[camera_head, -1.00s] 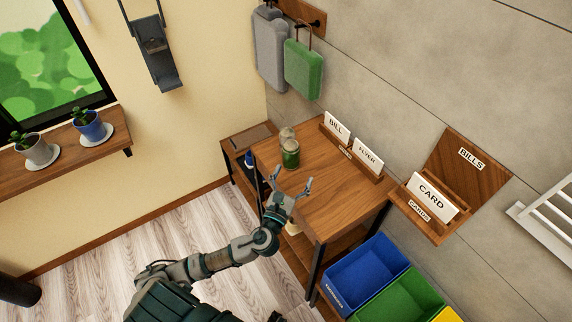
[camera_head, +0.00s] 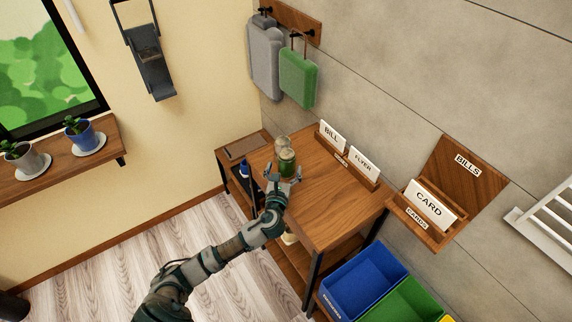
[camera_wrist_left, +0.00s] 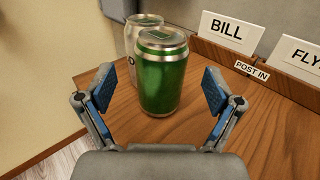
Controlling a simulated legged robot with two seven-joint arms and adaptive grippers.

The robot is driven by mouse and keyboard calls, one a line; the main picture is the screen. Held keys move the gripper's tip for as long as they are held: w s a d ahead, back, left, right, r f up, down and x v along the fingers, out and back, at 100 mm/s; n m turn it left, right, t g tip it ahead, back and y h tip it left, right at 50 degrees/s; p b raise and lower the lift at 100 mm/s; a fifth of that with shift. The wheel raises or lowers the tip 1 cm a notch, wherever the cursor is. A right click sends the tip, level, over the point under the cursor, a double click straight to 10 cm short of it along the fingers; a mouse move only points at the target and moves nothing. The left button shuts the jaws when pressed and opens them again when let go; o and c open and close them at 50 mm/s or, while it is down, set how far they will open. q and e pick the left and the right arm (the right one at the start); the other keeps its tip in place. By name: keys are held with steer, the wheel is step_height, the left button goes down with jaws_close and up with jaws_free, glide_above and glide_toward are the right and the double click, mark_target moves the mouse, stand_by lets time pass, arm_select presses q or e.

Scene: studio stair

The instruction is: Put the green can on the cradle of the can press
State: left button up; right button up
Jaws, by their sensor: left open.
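The green can (camera_head: 287,164) stands upright on the wooden table, and it is large in the left wrist view (camera_wrist_left: 162,80). A pale silver can (camera_head: 282,144) stands just behind it, partly hidden by it in the wrist view (camera_wrist_left: 136,36). My left gripper (camera_head: 284,176) is open at the near side of the green can. In the wrist view its blue-padded fingers (camera_wrist_left: 160,100) are spread to either side of the can, with gaps. The can press appears to be the dark grey wall device (camera_head: 150,62) at upper left. My right gripper is out of view.
The wooden table (camera_head: 325,215) has a letter rack with BILL (camera_head: 331,134) and FLYER (camera_head: 364,164) cards along the wall. Blue (camera_head: 362,283) and green (camera_head: 405,303) bins stand below right. Potted plants (camera_head: 82,134) sit on the left shelf.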

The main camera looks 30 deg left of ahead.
mark_target(288, 150)
arm_select(q)
steer(key=x, duration=0.4)
steer(key=shift+w+b, duration=0.3)
steer(key=shift+w, duration=0.25)
steer(key=shift+s, duration=0.1)
steer(key=c, duration=0.7)
steer(key=shift+a, duration=0.15)
steer(key=c, duration=0.3)
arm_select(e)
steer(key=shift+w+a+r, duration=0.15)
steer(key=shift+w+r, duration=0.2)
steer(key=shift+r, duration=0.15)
